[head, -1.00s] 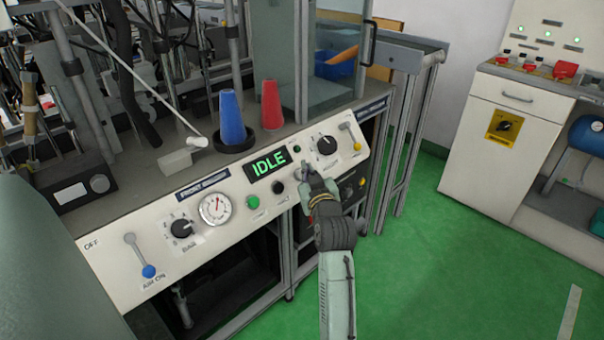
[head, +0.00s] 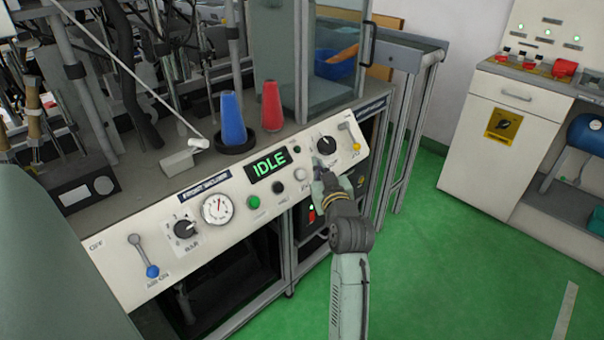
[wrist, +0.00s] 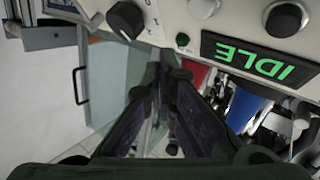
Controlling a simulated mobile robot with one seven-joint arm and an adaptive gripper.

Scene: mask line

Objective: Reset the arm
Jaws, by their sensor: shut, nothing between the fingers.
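My gripper (head: 318,170) is in front of the right part of the machine's white control panel (head: 165,262), close to the black rotary knob (head: 326,146). In the wrist view its two dark fingers (wrist: 162,75) come together at the tips with nothing between them. The green IDLE display (head: 268,164) is left of the gripper, and it shows upside down in the wrist view (wrist: 262,58). Whether the fingertips touch the panel cannot be told.
A blue cone (head: 231,118) and a red cone (head: 271,106) stand on the machine's ledge behind the panel. A glass enclosure (head: 335,92) rises behind the gripper. A white cabinet (head: 500,150) stands at the right, with open green floor (head: 440,260) before it.

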